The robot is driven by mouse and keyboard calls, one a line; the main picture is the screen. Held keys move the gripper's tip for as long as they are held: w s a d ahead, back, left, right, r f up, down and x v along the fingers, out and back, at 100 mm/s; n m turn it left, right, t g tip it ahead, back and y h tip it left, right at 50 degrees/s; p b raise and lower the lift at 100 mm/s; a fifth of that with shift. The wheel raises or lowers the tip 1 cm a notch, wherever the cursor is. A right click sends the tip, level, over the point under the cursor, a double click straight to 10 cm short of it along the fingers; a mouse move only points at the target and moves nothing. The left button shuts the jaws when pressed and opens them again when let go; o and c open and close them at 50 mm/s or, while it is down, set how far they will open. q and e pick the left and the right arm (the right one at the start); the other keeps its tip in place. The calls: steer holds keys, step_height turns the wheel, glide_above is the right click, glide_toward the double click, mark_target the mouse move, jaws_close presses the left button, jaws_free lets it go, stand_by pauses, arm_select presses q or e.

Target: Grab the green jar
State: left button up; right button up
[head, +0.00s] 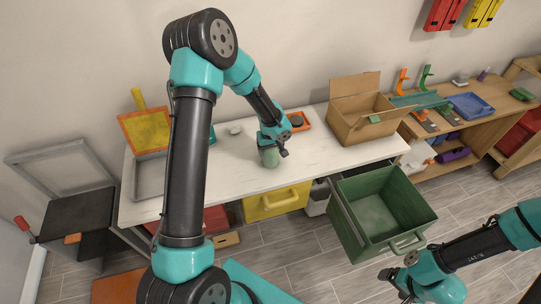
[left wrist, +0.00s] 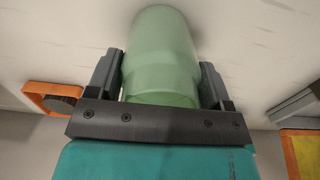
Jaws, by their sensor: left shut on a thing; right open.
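The green jar (head: 269,156) stands upright on the white tabletop in the head view, near the table's front edge. My left gripper (head: 272,146) is at the jar, its arm reaching over from the left. In the left wrist view, the pale green jar (left wrist: 162,50) sits between the two grey fingers of my left gripper (left wrist: 160,80), which is shut on it. Part of the jar is hidden behind the gripper body there. My right gripper (head: 393,285) is open and empty at the lower right of the head view, away from the table and below the green drawer.
An open cardboard box (head: 362,120) and an orange tray with a dark round thing (head: 297,122) stand on the table (head: 225,165). A grey tray (head: 150,177) lies at the left. A yellow drawer (head: 277,203) is under the table.

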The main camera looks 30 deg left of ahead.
arm_select(q)
steer(key=shift+c, duration=0.7)
steer(key=shift+r, duration=0.2)
steer(key=shift+r, duration=0.6)
steer(key=s+d+r, duration=0.3)
steer(key=s+d, duration=0.5)
steer(key=s, duration=0.5)
steer(key=shift+s+d+r, duration=0.2)
steer(key=shift+s, duration=0.15)
